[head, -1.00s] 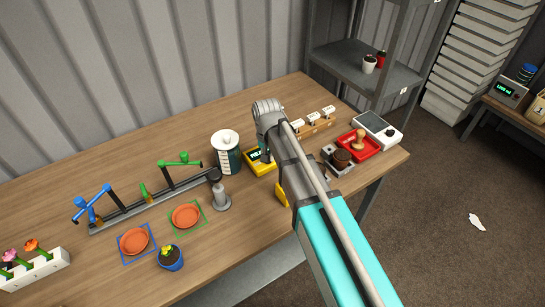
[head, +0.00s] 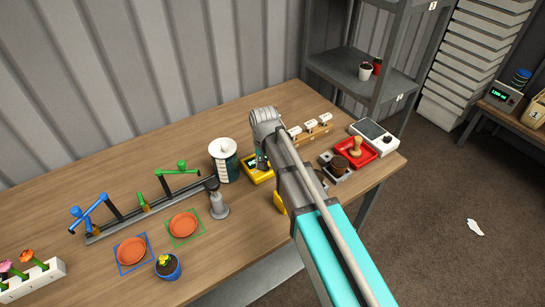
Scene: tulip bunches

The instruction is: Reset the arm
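My arm, with a teal link and a grey forearm, reaches from the bottom right over the wooden table (head: 95,200). Its grey rounded far end (head: 264,118) is above the table near the yellow device (head: 259,176). My gripper's fingers cannot be made out; they are hidden behind or below the arm's end. I cannot tell whether anything is held.
A white-and-dark-green canister (head: 224,160) stands left of the arm. Several small items, including a red tray (head: 368,159) and a white scale (head: 385,145), lie right of it. A rail with blue and green levers (head: 140,207), orange saucers (head: 131,251) and a blue pot (head: 168,268) stand left.

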